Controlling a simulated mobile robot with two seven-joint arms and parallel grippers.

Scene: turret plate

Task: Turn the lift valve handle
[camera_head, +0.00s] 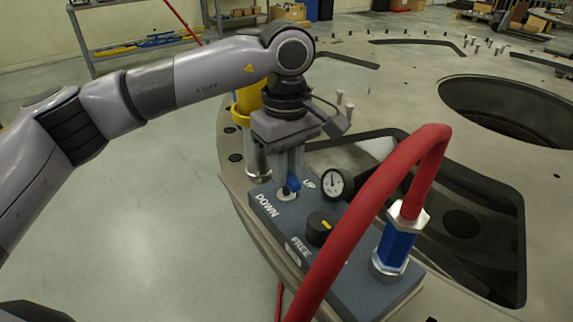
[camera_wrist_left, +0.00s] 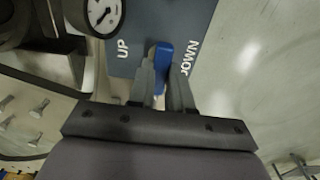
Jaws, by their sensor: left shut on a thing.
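The lift valve handle (camera_head: 292,184) is a small blue lever on the blue-grey control box (camera_head: 335,285), between the words UP and DOWN. In the left wrist view the blue handle (camera_wrist_left: 163,56) stands between my two fingers, with UP to the left and DOWN to the right. My left gripper (camera_head: 290,178) points down onto the box and is shut on the handle; its fingers (camera_wrist_left: 166,75) cover part of it. The handle's base shows as a light round mount on the box. My right gripper is in neither view.
A pressure gauge (camera_head: 337,184) and a black knob (camera_head: 320,227) marked FREE sit beside the handle. A thick red hose (camera_head: 372,200) arches over the box to a blue fitting (camera_head: 396,246). A yellow cylinder (camera_head: 246,100) stands behind my gripper. The large turret plate (camera_head: 400,95) has wide openings.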

